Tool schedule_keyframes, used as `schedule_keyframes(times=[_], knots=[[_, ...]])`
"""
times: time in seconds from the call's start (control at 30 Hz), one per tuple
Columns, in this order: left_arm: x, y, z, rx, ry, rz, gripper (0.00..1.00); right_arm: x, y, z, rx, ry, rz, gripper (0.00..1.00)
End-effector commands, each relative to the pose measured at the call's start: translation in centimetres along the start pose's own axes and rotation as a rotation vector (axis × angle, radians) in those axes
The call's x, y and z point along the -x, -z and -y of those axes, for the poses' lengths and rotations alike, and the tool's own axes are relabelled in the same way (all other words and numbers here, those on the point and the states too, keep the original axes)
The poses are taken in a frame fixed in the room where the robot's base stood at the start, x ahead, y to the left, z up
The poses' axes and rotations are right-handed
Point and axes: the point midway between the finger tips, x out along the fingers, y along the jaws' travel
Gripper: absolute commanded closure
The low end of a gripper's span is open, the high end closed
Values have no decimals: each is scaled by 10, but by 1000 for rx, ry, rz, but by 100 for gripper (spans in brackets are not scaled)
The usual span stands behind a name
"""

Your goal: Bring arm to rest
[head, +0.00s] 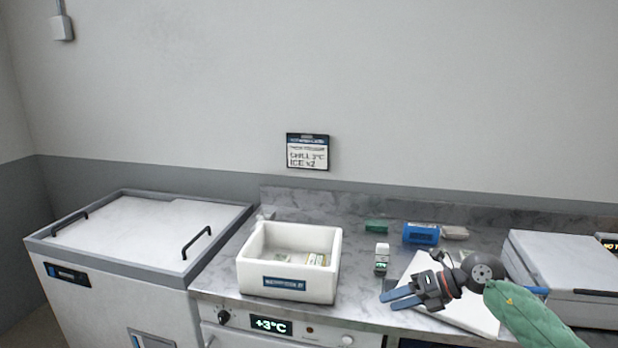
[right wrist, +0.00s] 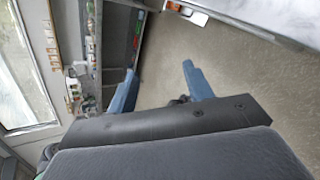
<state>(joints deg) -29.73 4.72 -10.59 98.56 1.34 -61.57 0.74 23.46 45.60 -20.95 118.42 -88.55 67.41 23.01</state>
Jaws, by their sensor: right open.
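My right gripper (head: 401,298) is over the right part of the counter in the head view, its blue fingers pointing left. The fingers are apart and nothing is between them. In the right wrist view the open fingers (right wrist: 158,88) have bare floor and a shelf edge behind them. My right arm has a green sleeve and comes in from the lower right. My left gripper is not in either view.
A white foam box (head: 250,272) with small packs inside stands on the counter. A white case (head: 560,262) is at right. A chest freezer (head: 140,228) is at left.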

Motion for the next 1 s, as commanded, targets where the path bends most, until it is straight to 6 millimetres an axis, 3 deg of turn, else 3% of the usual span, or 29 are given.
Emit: schedule_keyframes(times=[0.1,0.23,0.37,0.47,0.63,0.77,0.87,1.0], knots=[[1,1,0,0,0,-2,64,-23,6,-37,-62,-226,121,49],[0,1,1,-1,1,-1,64,-32,7,-69,-165,-446,274,49],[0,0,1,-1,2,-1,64,-27,4,-86,-305,-632,441,49],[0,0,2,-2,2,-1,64,-18,2,-88,-437,-749,577,49],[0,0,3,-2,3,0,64,-1,5,-69,-704,-888,813,49],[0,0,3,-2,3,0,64,9,18,-37,-940,-938,991,49],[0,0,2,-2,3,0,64,12,36,-7,-1137,-938,1121,49],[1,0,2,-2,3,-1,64,9,76,38,-1431,-883,1285,49]])
